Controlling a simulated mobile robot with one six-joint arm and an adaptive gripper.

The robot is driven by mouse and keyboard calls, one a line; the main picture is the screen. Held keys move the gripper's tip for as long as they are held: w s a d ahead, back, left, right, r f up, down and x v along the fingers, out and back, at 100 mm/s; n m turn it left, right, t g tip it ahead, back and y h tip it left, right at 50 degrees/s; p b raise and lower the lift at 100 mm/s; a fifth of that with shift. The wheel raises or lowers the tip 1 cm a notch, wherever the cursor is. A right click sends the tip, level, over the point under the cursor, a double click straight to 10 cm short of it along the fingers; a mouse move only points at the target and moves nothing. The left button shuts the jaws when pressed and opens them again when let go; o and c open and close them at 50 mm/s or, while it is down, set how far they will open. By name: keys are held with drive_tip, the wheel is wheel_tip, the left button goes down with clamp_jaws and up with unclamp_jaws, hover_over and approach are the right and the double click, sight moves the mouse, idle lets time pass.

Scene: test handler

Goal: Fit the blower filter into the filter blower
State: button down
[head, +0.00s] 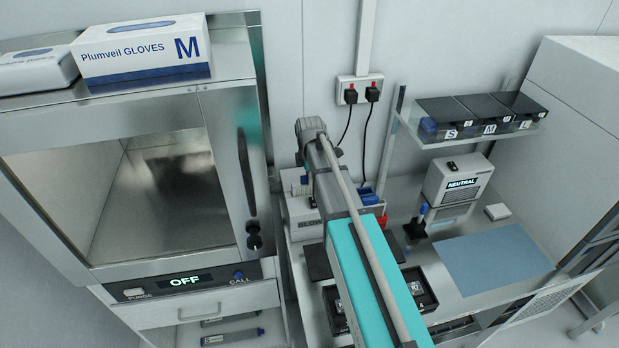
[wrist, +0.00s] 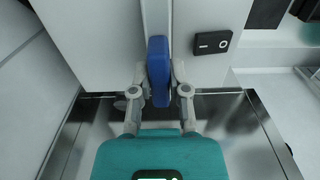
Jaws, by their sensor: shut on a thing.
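My gripper (wrist: 158,82) is shut on a blue part (wrist: 158,58), which I take to be the blower filter, held upright between the two fingers in the wrist view. It is in front of a white housing (wrist: 105,40) with a vertical grey strip above the blue part. I cannot tell whether the part is in a slot, touching or only close. The housing carries a black I/O switch (wrist: 212,42). In the head view the filter blower (head: 303,222), marked "BLOW", stands behind my teal arm, which hides part of it. My gripper is hidden there.
A metal cabinet (head: 255,200) reading OFF stands left of the blower. A shelf (head: 465,135) holds black boxes above.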

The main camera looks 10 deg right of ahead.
drive_tip(key=shift+f+b, duration=1.1)
drive_tip(key=shift+f, duration=0.05)
drive_tip(key=c, duration=0.5)
unclamp_jaws()
drive_tip(key=shift+c, duration=0.2)
drive_tip(key=shift+r, duration=0.2)
wheel_tip(320, 180, up, 15)
drive_tip(key=p, duration=1.5)
drive_tip(key=shift+f, duration=0.2)
drive_tip(key=shift+f, duration=0.1)
idle(0.7)
drive_tip(key=s+f+m+b, duration=1.5)
drive_tip(key=s+m, duration=0.3)
drive_tip(key=s, duration=0.2)
drive_tip(key=shift+a+f+b, duration=0.3)
drive_tip(key=shift+b, duration=0.1)
